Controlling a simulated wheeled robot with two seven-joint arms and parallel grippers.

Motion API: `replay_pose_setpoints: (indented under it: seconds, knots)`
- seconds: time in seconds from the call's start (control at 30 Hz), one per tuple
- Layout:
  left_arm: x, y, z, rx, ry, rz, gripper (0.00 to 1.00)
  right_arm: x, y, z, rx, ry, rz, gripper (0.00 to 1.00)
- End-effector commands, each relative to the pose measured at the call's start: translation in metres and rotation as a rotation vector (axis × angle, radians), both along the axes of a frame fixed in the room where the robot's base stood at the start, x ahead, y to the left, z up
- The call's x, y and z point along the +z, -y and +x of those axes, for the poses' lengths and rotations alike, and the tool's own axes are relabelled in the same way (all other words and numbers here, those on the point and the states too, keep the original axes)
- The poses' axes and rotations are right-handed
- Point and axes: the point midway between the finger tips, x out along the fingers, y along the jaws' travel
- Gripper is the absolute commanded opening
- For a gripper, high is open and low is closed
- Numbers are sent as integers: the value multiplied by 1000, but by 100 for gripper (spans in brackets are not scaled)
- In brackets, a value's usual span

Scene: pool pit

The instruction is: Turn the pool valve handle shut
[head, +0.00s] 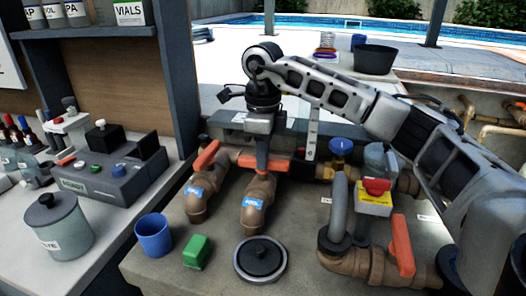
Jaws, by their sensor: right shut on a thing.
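My right gripper (262,152) reaches down from above, its arm coming in from the right. It is shut on the orange valve handle (277,165) in the middle, which lies roughly crosswise over a brown pipe fitting with a blue label (255,201). The fingers hide part of the handle. A second orange handle (206,156) sits on the brown pipe to the left, tilted. A third orange handle (402,245) stands steeply at the lower right. My left gripper is not in view.
A blue cup (154,235), a green block (197,251) and a dark round lid (260,259) are in front of the pipes. A red-and-yellow switch box (375,197) and a grey curved pipe (340,205) stand to the right. A shelf post (178,80) rises at left.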

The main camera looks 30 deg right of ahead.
Motion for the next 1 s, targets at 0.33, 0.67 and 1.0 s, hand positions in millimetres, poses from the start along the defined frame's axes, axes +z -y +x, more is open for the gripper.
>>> replay_pose_setpoints:
  seconds: [0.33,0.67,1.0]
  knots:
    - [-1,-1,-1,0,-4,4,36,1,1,0,-81,1,-1,0]
    - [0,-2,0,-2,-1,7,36,1,1,0,-87,1,-1,0]
    - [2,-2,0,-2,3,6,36,0,0,0,-84,1,-1,40]
